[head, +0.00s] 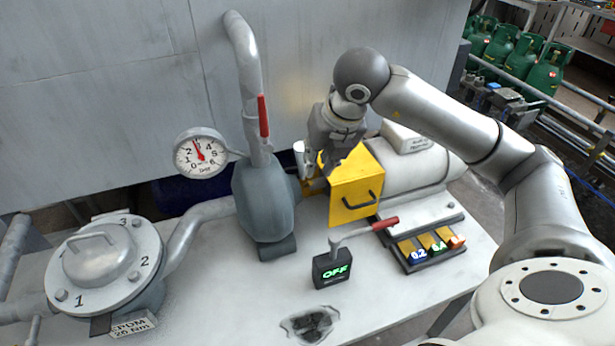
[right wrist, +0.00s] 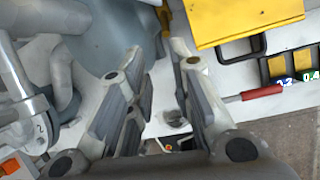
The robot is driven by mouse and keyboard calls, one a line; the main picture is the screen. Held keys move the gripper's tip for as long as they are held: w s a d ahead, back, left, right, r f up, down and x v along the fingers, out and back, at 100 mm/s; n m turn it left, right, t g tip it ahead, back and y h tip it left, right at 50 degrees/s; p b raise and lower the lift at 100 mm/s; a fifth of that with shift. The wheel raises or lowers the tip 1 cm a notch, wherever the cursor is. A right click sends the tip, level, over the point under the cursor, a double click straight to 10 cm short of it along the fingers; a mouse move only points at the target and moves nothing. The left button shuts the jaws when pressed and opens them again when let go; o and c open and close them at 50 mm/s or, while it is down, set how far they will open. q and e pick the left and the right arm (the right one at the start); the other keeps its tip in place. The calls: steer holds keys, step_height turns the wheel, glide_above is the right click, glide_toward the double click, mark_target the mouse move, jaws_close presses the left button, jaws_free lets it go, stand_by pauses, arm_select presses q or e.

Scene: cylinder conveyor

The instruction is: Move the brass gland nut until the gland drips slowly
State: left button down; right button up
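My right gripper (head: 316,172) reaches down over the gap between the blue-grey pump casing (head: 262,200) and the yellow guard box (head: 355,188). In the right wrist view the right gripper (right wrist: 160,55) has its fingers apart, with nothing held between them. A small brass-coloured part (right wrist: 163,14), probably the gland nut, shows at the top of that view, just beyond the fingertips. In the head view the gripper largely hides the gland area, and I cannot make out the nut or any drip. My left gripper is in neither view.
A pressure gauge (head: 200,154) and a red-handled valve (head: 263,115) stand beside the pump. A bolted flange cover (head: 100,255) is at left. A dark drain patch (head: 311,325) is in front.

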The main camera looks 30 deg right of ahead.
mark_target(311, 182)
steer(key=x, duration=0.3)
steer(key=p+x, duration=0.1)
steer(key=x, duration=0.3)
steer(key=d+p+x, duration=0.1)
steer(key=x, duration=0.2)
steer(key=shift+f, duration=0.3)
jaws_close()
